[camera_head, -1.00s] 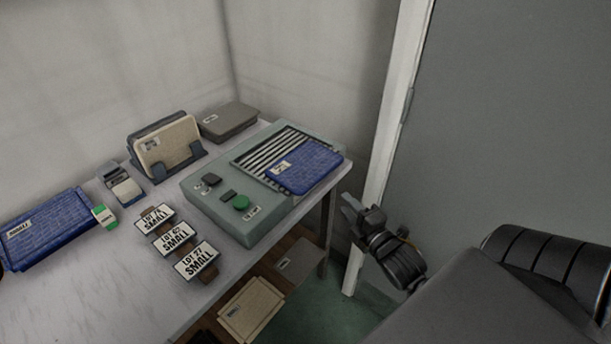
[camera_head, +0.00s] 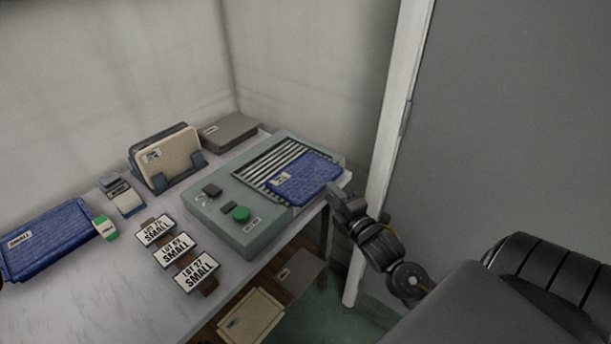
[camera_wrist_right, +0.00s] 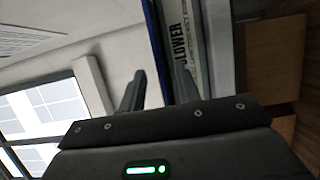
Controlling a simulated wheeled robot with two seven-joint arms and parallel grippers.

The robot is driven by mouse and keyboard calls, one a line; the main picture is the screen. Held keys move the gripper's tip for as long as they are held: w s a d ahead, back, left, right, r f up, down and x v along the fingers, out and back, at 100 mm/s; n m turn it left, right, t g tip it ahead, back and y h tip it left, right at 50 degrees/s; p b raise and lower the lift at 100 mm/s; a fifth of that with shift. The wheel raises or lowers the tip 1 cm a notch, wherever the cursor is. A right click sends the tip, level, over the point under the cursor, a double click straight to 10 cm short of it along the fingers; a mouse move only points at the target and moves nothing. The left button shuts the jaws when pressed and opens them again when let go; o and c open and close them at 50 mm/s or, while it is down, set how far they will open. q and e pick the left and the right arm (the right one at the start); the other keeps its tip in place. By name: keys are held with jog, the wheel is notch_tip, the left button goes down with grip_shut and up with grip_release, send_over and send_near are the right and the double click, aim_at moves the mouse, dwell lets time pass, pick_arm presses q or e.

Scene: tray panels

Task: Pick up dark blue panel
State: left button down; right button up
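A dark blue panel (camera_head: 303,178) with a small white label lies on the slatted part of the grey-green device (camera_head: 222,226), its right end near the device's edge. My right gripper (camera_head: 335,192) is at the panel's near right corner. In the right wrist view, the right gripper's two fingers (camera_wrist_right: 158,88) stand apart, with a thin blue edge (camera_wrist_right: 152,35) between them. A gap shows between the left finger and that edge; contact on the other side is unclear. A second blue panel (camera_head: 50,240) lies at the table's left.
The table (camera_head: 95,300) also holds several "SMALL" lot cards (camera_head: 175,248), a beige panel in a rack (camera_head: 172,160) and a grey panel (camera_head: 228,130). A door frame (camera_head: 385,150) stands close to the right of my right gripper. More panels lie below the table.

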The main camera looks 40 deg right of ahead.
aim_at(305, 176)
jog(key=w, duration=0.3)
jog(key=shift+w+d, duration=0.15)
jog(key=shift+w, duration=0.2)
jog(key=shift+c, duration=0.8)
jog(key=c, duration=0.5)
pick_arm(q)
jog(key=shift+s+r, duration=0.25)
jog(key=shift+r, duration=0.05)
pick_arm(e)
grip_shut()
jog(key=shift+r, duration=0.1)
